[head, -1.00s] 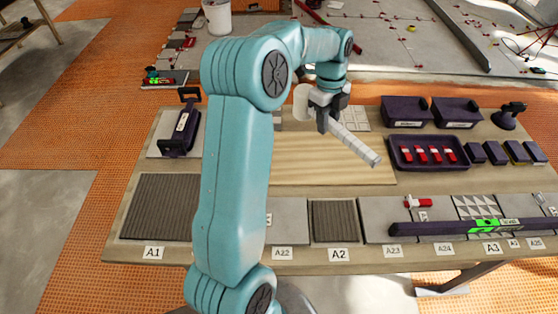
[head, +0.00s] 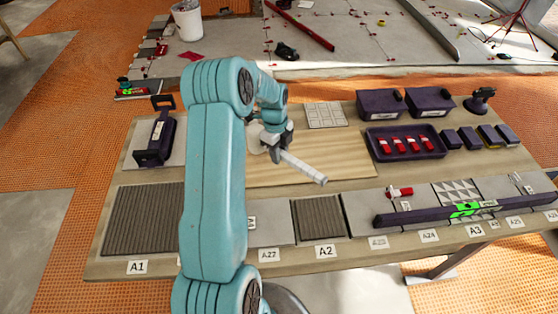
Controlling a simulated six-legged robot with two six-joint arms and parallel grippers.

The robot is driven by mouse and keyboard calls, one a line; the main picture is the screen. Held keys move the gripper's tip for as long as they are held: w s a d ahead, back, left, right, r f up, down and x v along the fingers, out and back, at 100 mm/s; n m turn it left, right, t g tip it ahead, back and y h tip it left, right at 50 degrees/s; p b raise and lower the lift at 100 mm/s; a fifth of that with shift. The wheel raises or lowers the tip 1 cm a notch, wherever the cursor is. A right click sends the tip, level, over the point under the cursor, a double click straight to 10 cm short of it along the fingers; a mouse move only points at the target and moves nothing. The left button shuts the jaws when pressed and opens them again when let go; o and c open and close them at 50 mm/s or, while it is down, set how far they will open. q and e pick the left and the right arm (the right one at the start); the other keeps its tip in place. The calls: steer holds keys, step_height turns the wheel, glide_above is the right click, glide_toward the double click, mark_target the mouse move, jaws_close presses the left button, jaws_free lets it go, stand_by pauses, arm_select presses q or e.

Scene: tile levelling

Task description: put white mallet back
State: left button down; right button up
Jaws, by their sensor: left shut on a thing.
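My left gripper (head: 276,140) is shut on the white mallet (head: 304,167). The mallet's pale handle points down and to the right, and its white head is at the upper left, partly hidden by the gripper and arm. The mallet is over the bare wooden middle of the workbench (head: 330,172). I cannot tell whether it touches the bench or hangs a little above it. My right gripper is not in view.
A dark tray (head: 437,151) with several red clips stands right of the wood, with dark bins (head: 380,103) behind. A long dark level (head: 425,215) lies at front right. A dark-handled tool (head: 157,137) stands at left. Grey tiles (head: 319,220) line the front.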

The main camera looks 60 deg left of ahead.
arm_select(q)
step_height(320, 180, down, 4)
steer(key=shift+f, duration=0.2)
steer(key=shift+f, duration=0.1)
steer(key=c, duration=0.8)
jaws_free()
steer(key=shift+c, duration=0.2)
steer(key=shift+r, duration=0.4)
steer(key=r, duration=0.7)
steer(key=a+r+b, duration=0.1)
steer(key=r, duration=0.3)
steer(key=shift+s+r, duration=0.3)
